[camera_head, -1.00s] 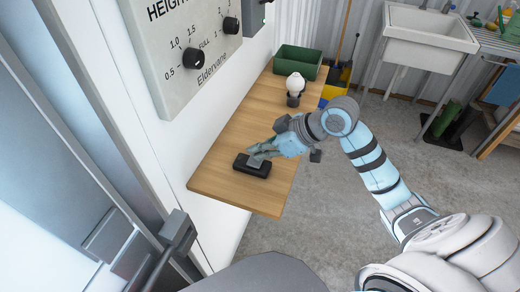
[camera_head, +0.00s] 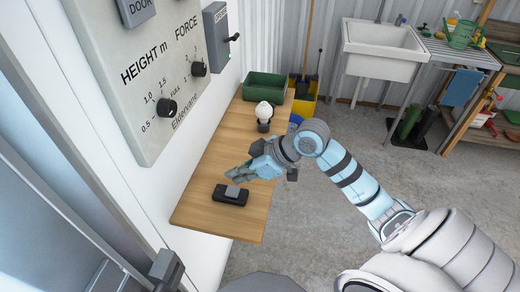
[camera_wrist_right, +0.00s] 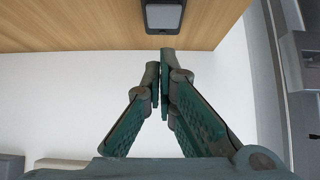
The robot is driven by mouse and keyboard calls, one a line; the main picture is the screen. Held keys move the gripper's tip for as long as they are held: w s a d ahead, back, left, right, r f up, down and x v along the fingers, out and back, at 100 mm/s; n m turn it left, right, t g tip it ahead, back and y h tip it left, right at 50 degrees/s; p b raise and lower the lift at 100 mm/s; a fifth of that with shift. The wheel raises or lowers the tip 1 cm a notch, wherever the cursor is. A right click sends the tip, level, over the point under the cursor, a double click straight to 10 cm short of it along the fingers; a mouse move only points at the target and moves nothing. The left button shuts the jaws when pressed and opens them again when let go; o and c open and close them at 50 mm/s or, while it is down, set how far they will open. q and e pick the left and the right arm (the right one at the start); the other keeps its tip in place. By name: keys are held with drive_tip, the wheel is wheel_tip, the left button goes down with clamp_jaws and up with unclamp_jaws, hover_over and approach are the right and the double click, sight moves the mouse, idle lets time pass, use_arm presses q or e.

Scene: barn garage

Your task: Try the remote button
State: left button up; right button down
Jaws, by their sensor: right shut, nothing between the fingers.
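The remote (camera_head: 230,197) is a small black box with a grey button on top. It lies near the front end of the wooden shelf (camera_head: 200,211). My right gripper (camera_head: 231,177) is shut and empty, its fingertips just behind the remote in the head view. In the right wrist view the shut fingertips (camera_wrist_right: 164,62) point at the shelf edge, and the remote (camera_wrist_right: 163,17) shows beyond them, partly cut off by the top of the picture. The fingers look apart from the remote. My left gripper is not in view.
A white bulb-like object on a dark base (camera_head: 264,114) and a green bin (camera_head: 265,86) stand farther back on the shelf. A panel with knobs (camera_head: 140,75) is on the wall at left. A sink (camera_head: 384,50) stands at the back.

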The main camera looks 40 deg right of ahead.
drive_tip(key=p+v, duration=0.1)
drive_tip(key=v, duration=0.8)
drive_tip(key=shift+f, duration=0.15)
drive_tip(key=shift+s, duration=0.15)
